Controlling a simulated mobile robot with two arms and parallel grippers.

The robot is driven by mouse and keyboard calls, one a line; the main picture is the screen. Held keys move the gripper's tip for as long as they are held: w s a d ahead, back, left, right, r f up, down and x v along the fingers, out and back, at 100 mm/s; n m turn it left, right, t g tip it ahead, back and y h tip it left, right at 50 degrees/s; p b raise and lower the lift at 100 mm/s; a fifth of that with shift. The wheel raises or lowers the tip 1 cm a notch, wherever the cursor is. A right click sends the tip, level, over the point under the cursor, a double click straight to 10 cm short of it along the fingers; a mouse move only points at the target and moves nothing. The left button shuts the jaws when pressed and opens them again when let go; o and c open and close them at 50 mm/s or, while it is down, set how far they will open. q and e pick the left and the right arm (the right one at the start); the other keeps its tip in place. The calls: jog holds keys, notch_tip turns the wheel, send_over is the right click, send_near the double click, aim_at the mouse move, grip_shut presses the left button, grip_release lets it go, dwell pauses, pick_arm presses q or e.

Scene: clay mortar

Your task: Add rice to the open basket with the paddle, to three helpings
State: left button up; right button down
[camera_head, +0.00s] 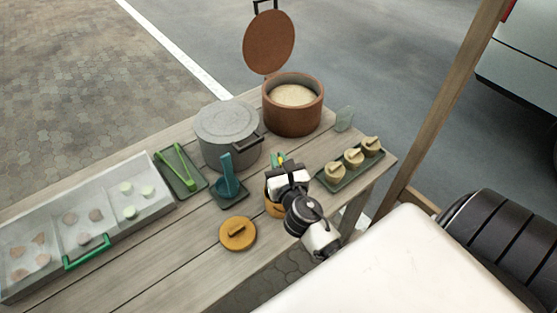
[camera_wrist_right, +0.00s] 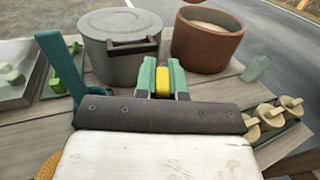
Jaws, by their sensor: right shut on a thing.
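The open basket (camera_head: 272,208) is yellow-brown and stands near the table's front edge, mostly hidden under my right gripper (camera_head: 280,160). Rice (camera_head: 295,95) fills the brown round pot (camera_head: 292,119), whose lid is raised. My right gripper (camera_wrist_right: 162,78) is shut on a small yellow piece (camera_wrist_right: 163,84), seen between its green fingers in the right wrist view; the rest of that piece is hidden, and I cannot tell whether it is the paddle. A teal upright handle (camera_head: 227,168) stands in a teal holder left of the gripper. My left gripper is not in view.
A round yellow lid (camera_head: 237,234) lies front left of the basket. A grey lidded pot (camera_head: 228,135) stands behind. Green tongs (camera_head: 178,166) and a compartment tray (camera_head: 98,208) are left. A dark tray (camera_head: 350,176) with three small lidded baskets is right.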

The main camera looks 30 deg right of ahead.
jog(key=shift+f+b, duration=0.45)
jog(key=shift+f, duration=0.15)
dwell(1.3)
notch_tip(320, 180, up, 13)
jog(key=p, duration=1.3)
jog(key=shift+r, duration=0.1)
dwell(0.5)
